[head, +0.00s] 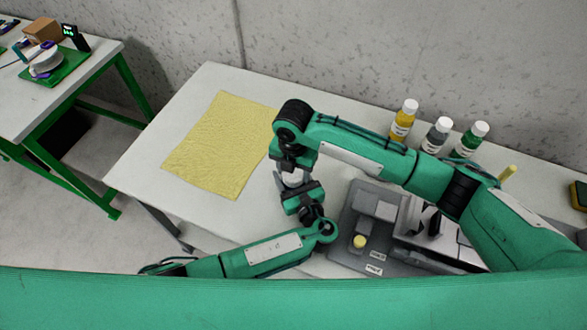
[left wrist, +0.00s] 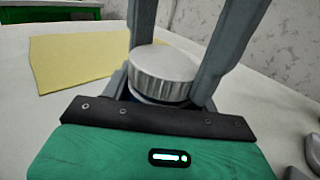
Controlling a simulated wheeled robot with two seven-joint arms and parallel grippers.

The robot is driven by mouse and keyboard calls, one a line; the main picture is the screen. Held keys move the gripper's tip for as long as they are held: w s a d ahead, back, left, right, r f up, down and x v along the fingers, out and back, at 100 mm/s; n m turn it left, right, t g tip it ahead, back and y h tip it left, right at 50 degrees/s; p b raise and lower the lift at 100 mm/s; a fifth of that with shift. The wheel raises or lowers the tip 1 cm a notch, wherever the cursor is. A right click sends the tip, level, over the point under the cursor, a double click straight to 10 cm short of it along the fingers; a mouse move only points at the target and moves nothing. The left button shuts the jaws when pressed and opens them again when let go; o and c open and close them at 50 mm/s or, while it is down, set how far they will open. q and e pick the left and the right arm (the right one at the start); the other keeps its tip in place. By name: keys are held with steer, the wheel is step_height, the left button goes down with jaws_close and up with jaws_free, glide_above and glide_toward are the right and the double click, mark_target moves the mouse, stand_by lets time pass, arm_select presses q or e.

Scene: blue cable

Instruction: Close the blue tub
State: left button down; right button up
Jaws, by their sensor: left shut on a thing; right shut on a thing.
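The blue tub (left wrist: 130,96) is almost hidden; only a dark blue sliver shows beneath its lid in the left wrist view. The silver ridged lid (left wrist: 163,72) sits on top of the tub and looks about level; it also shows in the head view (head: 293,179). My left gripper (head: 303,197) is shut around the tub from the near side, low down. My right gripper (head: 292,168) reaches down from above, and its two grey fingers are shut on the lid's sides. I cannot tell how tightly the lid sits on the tub.
A yellow cloth (head: 220,145) lies left of the grippers. A grey tray (head: 345,235) with blocks stands to the right. Several bottles, including a yellow one (head: 403,120), stand at the back. The table's left front corner is clear.

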steer(key=o, duration=1.1)
steer(key=shift+d, duration=0.1)
steer(key=shift+r, duration=2.25)
steer(key=shift+r, duration=0.1)
steer(key=shift+c, duration=0.6)
